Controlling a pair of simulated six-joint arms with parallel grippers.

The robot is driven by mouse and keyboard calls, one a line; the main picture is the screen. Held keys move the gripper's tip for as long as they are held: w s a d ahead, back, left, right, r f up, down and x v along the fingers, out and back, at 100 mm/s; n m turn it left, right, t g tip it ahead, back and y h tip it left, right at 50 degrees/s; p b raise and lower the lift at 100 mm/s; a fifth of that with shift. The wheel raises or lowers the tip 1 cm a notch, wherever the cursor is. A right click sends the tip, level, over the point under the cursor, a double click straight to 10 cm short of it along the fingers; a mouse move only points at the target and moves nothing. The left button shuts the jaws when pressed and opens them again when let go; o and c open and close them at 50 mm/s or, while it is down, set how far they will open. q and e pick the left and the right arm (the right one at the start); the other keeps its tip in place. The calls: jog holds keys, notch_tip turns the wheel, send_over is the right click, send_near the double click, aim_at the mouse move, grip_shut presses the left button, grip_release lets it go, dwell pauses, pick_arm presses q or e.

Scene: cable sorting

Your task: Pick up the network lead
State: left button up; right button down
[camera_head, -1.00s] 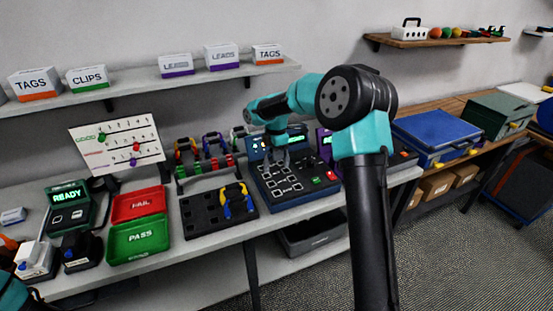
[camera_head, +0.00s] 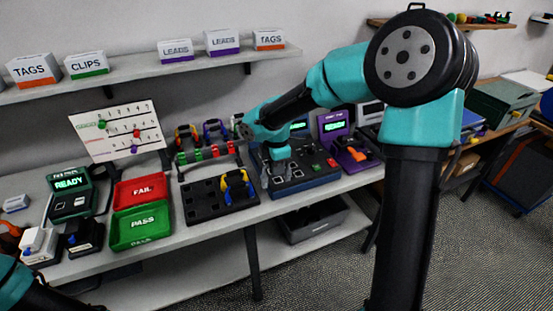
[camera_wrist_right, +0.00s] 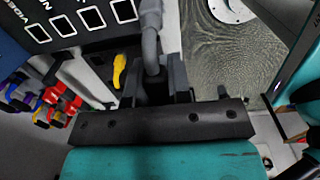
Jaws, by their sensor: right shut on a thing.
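My right gripper (camera_head: 272,172) is over the left part of the dark blue test panel (camera_head: 300,187) in the head view. In the right wrist view my right gripper (camera_wrist_right: 155,88) is shut on a grey lead (camera_wrist_right: 150,45). A dark plug end sits between the fingers and the grey cable rises in a loop beyond them. I take this grey lead for the network lead; no label shows on it. Whether its far end touches the panel is hidden. Only part of my left arm shows at the lower left of the head view; its gripper is out of view.
A black block (camera_head: 205,203) with a yellow and blue lead (camera_head: 236,186) stands left of the panel. A rack (camera_head: 208,155) of coloured leads is behind it. Red (camera_head: 140,190) and green (camera_head: 140,227) trays lie further left. A purple tester (camera_head: 347,155) stands to the right.

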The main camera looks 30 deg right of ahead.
jog(key=shift+s, duration=0.1)
dwell(0.6)
jog(key=shift+r, duration=1.5)
jog(key=shift+a, duration=0.1)
